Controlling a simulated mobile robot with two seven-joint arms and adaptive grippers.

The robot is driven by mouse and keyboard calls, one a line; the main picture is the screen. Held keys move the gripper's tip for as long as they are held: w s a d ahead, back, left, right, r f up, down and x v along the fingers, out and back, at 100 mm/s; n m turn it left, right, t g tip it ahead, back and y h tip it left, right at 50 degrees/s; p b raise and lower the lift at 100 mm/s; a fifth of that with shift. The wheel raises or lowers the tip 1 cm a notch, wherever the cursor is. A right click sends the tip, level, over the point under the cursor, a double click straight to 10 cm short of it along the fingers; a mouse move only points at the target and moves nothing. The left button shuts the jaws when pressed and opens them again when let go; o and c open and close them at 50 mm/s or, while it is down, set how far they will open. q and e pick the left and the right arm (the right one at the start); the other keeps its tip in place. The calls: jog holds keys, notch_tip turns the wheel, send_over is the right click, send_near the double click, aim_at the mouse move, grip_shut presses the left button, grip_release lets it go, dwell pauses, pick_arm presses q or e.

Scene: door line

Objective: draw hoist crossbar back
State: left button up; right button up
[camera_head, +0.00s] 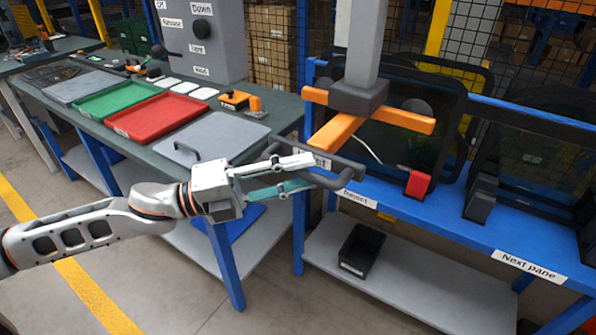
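The hoist hangs at upper centre right, with a grey vertical column (358,45) and a dark block at its foot. An orange crossbar (400,118) sticks out from the block, with another orange arm toward the front. A dark grey bar handle (345,178) lies below and in front of it. My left gripper (310,171) reaches in from the left, with a pale upper finger and a teal lower finger. Its fingers are spread apart at the left end of the dark handle. Whether they touch it I cannot tell. My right gripper is not in view.
A green bench at left holds a red tray (148,114), a green tray (112,99) and a grey lidded panel (212,138). Dark panes stand in a blue rack (463,212) at right. A black bin (362,250) sits on the shelf below.

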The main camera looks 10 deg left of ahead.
pick_arm(q)
jog(key=v, duration=1.2)
dwell(0.3)
jog(key=shift+f, duration=0.1)
dwell(0.4)
jog(key=w+a+f+n+t+y, duration=0.15)
jog(key=f+n+t+y, duration=0.25)
jog(key=f+n, duration=0.6)
jog(key=w+f+n+t+y, duration=0.25)
jog(key=f+n+y, duration=0.35)
jog(key=f, duration=0.5)
jog(key=s+d+f+n+g+y, duration=0.1)
jog(key=s+f+n+g+y, duration=0.1)
jog(key=s+f+n, duration=0.4)
jog(key=s+d+f+n+g+y, duration=0.1)
jog(key=s+f+n, duration=0.5)
jog(key=f, duration=1)
jog(key=shift+s+d+g+y, duration=0.15)
jog(key=shift+s+g+y, duration=0.3)
jog(key=shift+s+y, duration=0.65)
